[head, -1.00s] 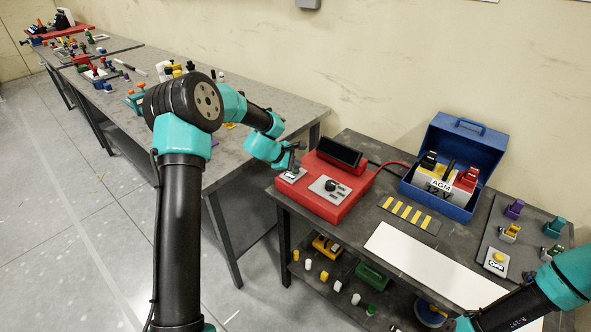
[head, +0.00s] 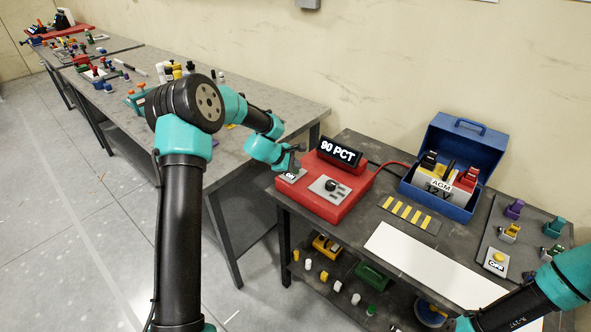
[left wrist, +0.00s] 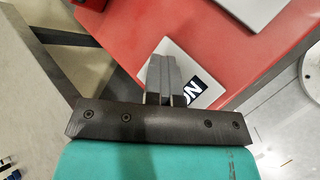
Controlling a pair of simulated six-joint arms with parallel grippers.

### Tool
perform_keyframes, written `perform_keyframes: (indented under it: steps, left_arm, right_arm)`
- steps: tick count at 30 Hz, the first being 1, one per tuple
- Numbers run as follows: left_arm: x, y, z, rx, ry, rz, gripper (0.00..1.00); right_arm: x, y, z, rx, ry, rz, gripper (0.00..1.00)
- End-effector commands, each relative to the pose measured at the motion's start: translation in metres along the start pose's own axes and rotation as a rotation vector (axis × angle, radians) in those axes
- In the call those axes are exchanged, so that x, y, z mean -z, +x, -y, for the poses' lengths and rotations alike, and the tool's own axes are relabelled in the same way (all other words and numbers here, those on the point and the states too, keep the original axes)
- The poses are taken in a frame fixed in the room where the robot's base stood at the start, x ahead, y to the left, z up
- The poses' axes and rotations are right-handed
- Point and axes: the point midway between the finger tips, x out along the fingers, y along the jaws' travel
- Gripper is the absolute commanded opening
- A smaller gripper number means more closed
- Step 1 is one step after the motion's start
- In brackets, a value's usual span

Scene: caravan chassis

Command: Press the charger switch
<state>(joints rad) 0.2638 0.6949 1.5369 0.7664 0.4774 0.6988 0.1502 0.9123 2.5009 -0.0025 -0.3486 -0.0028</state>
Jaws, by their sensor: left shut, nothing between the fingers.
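The red charger (head: 352,192) sits at the left end of the near bench. Its black display (head: 341,151) is lit and reads "90 PCT". A light switch plate (head: 287,178) with a dark label lies on its left corner. In the left wrist view the plate (left wrist: 215,68) shows a label whose visible part reads "ON". My left gripper (head: 294,166) is shut and empty, with its fingertips right at this plate and hiding part of it. The fingers (left wrist: 163,70) also show in the left wrist view. Whether they touch the switch cannot be told. My right gripper is out of view.
A dial panel (head: 329,189) is on the charger's top. A blue box (head: 429,195) with an AGM 12 V battery (head: 437,183) stands to the right, past a red cable. A striped pad (head: 394,205), a white strip (head: 399,250) and a grey board (head: 489,237) lie nearby.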

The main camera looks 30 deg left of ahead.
Motion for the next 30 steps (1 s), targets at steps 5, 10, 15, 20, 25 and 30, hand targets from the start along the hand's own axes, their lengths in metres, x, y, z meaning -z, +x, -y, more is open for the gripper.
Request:
perform_keyframes:
  steps: [5,10,15,20,25,30]
  left_arm:
    - [-0.003,-0.004,-0.002,0.002,0.001,0.000,0.00]
    - [-0.003,-0.005,-0.003,0.001,0.000,0.000,0.00]
    - [-0.004,-0.005,-0.003,0.001,0.000,0.000,0.00]
    - [-0.008,-0.010,-0.007,-0.001,0.001,0.001,0.00]
    - [-0.015,-0.019,-0.014,-0.001,0.001,0.001,0.00]
    - [-0.021,-0.029,-0.021,-0.001,0.002,0.000,0.00]
  right_arm:
    - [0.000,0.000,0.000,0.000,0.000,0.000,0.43]
    - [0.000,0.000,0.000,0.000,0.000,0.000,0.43]
    - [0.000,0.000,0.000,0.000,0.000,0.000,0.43]
    - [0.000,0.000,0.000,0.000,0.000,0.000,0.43]
    - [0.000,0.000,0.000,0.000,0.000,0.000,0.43]
    - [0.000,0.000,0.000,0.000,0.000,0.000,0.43]
